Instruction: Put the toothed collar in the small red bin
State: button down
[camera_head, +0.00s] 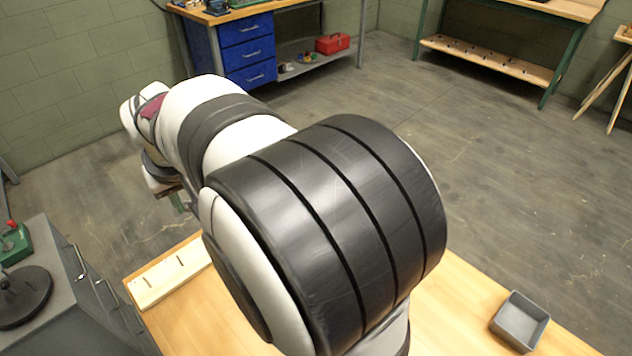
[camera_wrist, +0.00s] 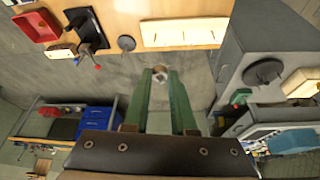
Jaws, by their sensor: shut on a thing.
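My gripper (camera_wrist: 160,71) points away from the wrist camera, with its two green fingers close together. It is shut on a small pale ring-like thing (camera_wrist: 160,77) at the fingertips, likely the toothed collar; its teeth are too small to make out. The small red bin (camera_wrist: 37,26) is at the upper left of the wrist view, on the wooden table. The gripper is apart from the bin, seen against the grey floor. In the head view my arm hides most of the table, and the red bin is not visible; a bit of my gripper (camera_head: 180,201) shows beyond the table edge.
On the table are a slotted wooden board (camera_wrist: 185,34), a dark disc (camera_wrist: 126,43), a dark upright tool (camera_wrist: 88,32) and a wooden block (camera_wrist: 62,51). A grey bin (camera_head: 520,320) stands at the table's right. A grey cabinet (camera_head: 70,270) stands left of the table.

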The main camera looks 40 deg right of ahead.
jog(key=d+f+m+g+h, duration=0.1)
jog(key=d+f+m, duration=0.25)
jog(key=d, duration=0.95)
jog(key=d+f+m+g+h, duration=0.15)
jog(key=d+m, duration=0.25)
jog(key=d, duration=0.9)
jog(key=s+d+f+m+h, duration=0.15)
jog(key=s+d+f, duration=0.25)
jog(key=d, duration=0.5)
jog(key=s+d+f+m, duration=0.3)
jog(key=s+d+f, duration=0.15)
jog(key=d, duration=0.35)
jog(key=shift+m+g, duration=0.25)
jog(key=shift+m, duration=0.05)
jog(key=w+f, duration=0.2)
jog(key=w, duration=0.1)
jog(key=w+a+f, duration=0.1)
jog(key=w+f, duration=0.2)
jog(key=w, duration=0.1)
jog(key=w+f, duration=0.2)
jog(key=w, duration=0.2)
jog(key=shift+a+f, duration=0.25)
jog(key=shift+w+a+f, duration=0.1)
jog(key=shift+w+f, duration=0.05)
jog(key=shift+w, duration=0.1)
jog(key=shift+f+y, duration=0.3)
jog(key=shift+f, duration=1.65)
jog(key=shift+f, duration=0.2)
